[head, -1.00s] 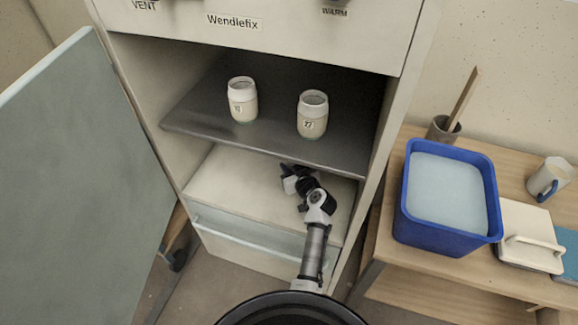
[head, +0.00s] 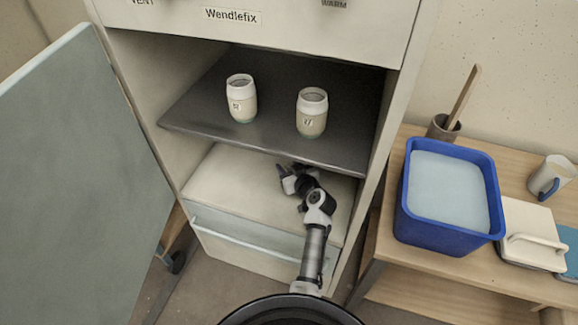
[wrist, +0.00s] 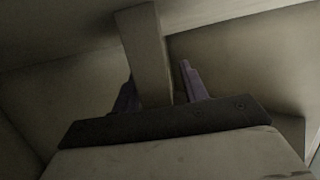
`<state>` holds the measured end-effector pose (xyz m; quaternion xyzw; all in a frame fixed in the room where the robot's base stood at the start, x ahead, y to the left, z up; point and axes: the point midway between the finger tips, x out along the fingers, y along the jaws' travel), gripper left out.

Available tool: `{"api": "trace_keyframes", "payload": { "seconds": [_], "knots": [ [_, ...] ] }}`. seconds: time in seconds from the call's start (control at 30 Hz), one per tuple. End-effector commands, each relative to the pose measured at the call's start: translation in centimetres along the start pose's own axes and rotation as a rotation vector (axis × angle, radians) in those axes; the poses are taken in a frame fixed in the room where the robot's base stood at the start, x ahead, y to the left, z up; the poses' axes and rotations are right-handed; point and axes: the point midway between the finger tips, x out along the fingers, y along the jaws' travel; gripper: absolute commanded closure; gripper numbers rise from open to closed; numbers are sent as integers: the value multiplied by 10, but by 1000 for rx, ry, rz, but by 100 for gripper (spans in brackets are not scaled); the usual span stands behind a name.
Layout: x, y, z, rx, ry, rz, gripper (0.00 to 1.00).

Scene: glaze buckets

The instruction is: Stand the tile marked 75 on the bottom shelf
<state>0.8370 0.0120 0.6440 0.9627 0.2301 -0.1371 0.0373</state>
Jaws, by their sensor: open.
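My gripper (head: 287,171) reaches into the lower compartment of the cabinet, just above the bottom shelf (head: 235,185) and under the front edge of the dark upper shelf. In the wrist view, my gripper (wrist: 158,72) is open, with its purple fingers spread. A plain beige upright slab, likely the tile (wrist: 147,50), stands between the fingers, with a visible gap at the right finger. Whether it touches the left finger is unclear. No marking shows on it. In the head view the slab is hidden.
Two labelled jars (head: 241,98) (head: 311,112) stand on the dark upper shelf (head: 270,80). The cabinet door (head: 85,190) is open at left. At right, a table holds a blue tub (head: 450,185), a white lidded box and a mug (head: 549,178).

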Motion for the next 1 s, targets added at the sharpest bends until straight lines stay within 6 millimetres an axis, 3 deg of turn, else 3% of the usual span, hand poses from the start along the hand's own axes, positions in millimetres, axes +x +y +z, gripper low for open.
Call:
{"api": "trace_keyframes", "payload": {
  "seconds": [0.03, 0.07, 0.37, 0.4, 0.7, 1.0],
  "knots": [
    [2, -2, 16, 5, -21, -3, 56],
    [2, -2, 16, 5, -21, -3, 56],
    [-4, -2, -4, 7, -21, -5, 56],
    [-12, -2, 6, 7, -21, -1, 56],
    [-63, -1, 0, 6, -13, -1, 56],
    [-78, -1, -4, 6, -11, -2, 56]
  ]
}}
